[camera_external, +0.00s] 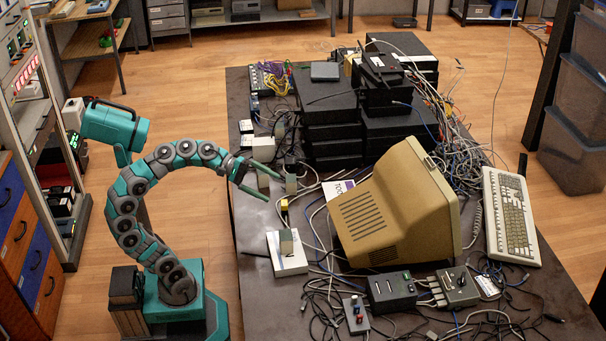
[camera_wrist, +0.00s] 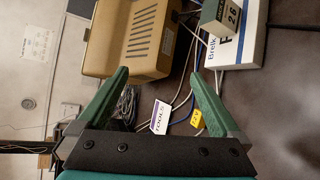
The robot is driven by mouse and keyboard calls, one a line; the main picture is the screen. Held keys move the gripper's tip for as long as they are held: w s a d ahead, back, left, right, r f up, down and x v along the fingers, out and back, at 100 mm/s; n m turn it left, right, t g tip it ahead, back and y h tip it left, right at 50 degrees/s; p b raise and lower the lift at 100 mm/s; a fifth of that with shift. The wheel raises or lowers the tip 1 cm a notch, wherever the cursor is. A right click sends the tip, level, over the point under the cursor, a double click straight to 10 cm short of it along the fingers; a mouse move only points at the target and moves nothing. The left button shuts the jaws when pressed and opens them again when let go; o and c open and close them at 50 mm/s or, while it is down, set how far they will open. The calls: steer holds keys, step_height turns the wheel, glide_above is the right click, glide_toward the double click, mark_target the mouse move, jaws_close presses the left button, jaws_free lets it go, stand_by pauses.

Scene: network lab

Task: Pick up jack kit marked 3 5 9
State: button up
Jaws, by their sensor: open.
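My gripper (camera_external: 269,185) is open above the left edge of the dark table, its two green fingers spread apart. In the wrist view the gripper (camera_wrist: 160,76) shows nothing held between its fingers. A small grey-green box (camera_wrist: 221,16) with a partly visible marking, seemingly "26", sits on a white box (camera_wrist: 247,53) in the wrist view. In the external view this small box (camera_external: 286,242) stands on the white box (camera_external: 290,262), nearer the camera than my gripper. I cannot read 3 5 9 on any box.
A beige monitor (camera_external: 385,215) fills the table's middle, with a keyboard (camera_external: 510,217) to its right. Stacked black devices (camera_external: 328,117) stand behind. Loose cables cross the table. A yellow tag (camera_wrist: 196,118) and a white "TOOLS" card (camera_wrist: 160,117) lie below the fingers.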

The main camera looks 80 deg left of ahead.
steer(key=a+r+n+t+y+p, duration=0.1)
steer(key=a+r+n+t+y, duration=0.25)
steer(key=a, duration=0.55)
steer(key=n+g+y, duration=0.2)
steer(key=n+y, duration=0.2)
steer(key=n, duration=0.6)
glide_above(257, 170)
steer(key=d, duration=0.5)
step_height(257, 170, down, 6)
steer(key=a+f+n, duration=0.1)
steer(key=f+n, duration=0.1)
steer(key=s+a+f+n+y, duration=0.1)
steer(key=a+f+n, duration=0.1)
steer(key=f+n, duration=0.1)
steer(key=s+a+f+n, duration=0.1)
steer(key=f+n, duration=0.1)
steer(key=f, duration=0.1)
steer(key=shift+s+a+f+n+g+b, duration=0.1)
steer(key=shift+s+a+n+g+b, duration=0.15)
steer(key=shift+a+n+b, duration=0.1)
steer(key=shift+w+f, duration=0.1)
steer(key=shift+f, duration=0.1)
steer(key=shift+d+f+b+x, duration=0.15)
steer(key=shift+b+x, duration=0.45)
steer(key=shift+x, duration=1.15)
steer(key=shift+d+f+b+x, duration=0.15)
steer(key=shift+b+x, duration=0.4)
steer(key=shift+x, duration=1.15)
steer(key=shift+w+r, duration=0.1)
steer(key=shift+w, duration=0.2)
